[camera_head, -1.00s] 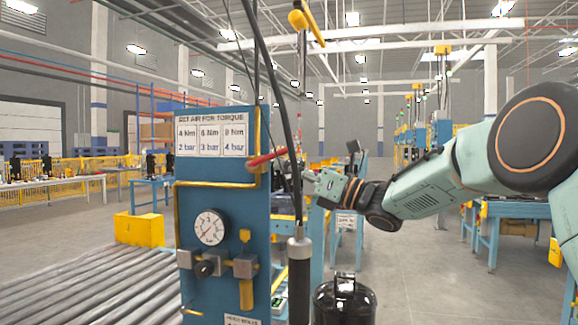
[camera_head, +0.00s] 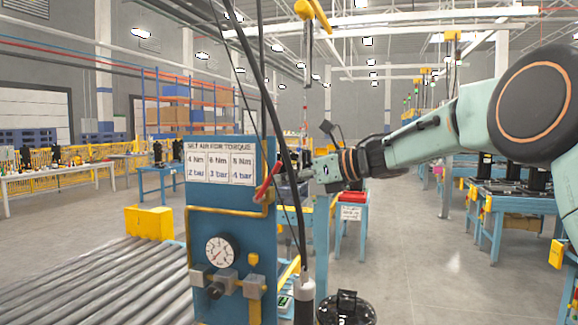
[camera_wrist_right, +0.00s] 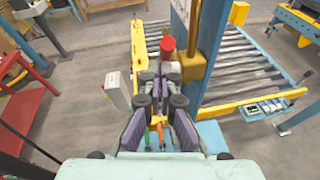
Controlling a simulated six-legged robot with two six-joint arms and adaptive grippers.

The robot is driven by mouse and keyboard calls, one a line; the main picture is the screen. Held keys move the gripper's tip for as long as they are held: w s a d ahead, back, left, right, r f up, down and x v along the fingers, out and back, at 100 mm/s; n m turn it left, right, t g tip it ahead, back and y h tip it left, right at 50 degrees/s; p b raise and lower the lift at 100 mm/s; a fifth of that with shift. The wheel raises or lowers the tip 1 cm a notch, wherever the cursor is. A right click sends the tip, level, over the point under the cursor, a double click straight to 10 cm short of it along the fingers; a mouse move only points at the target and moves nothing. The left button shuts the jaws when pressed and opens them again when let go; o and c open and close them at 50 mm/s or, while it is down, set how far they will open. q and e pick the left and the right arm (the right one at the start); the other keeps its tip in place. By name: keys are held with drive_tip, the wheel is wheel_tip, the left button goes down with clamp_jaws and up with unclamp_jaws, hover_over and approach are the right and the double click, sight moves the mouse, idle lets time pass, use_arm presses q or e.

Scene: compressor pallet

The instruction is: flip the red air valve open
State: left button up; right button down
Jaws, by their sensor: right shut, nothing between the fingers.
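The red air valve lever (camera_head: 267,182) is on the right edge of the blue panel (camera_head: 232,222), at the yellow pipe. It slants steeply up to the right. In the right wrist view the red lever (camera_wrist_right: 167,46) shows just beyond the fingertips, above a pale fitting. My right gripper (camera_head: 305,175) reaches in from the right, just right of the lever. In the wrist view its fingers (camera_wrist_right: 160,78) are together with nothing between them. I cannot tell whether they touch the lever. My left gripper is not in view.
A pressure gauge (camera_head: 221,251) sits low on the panel, below a torque sign (camera_head: 220,168). A dark hose and cables hang in front of the panel's right edge. A roller conveyor (camera_head: 95,285) lies left. A black tank (camera_head: 346,308) stands below my right arm.

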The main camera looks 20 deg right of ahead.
sight(270, 175)
drive_tip(key=shift+g+h, duration=0.6)
drive_tip(key=shift+h, duration=0.2)
drive_tip(key=w+a+r+p, duration=0.2)
drive_tip(key=a+p, duration=0.1)
drive_tip(key=p, duration=0.3)
drive_tip(key=shift+w+r, duration=0.3)
drive_tip(key=shift+w, duration=0.1)
drive_tip(key=shift+s+r, duration=0.1)
drive_tip(key=shift+s, duration=0.1)
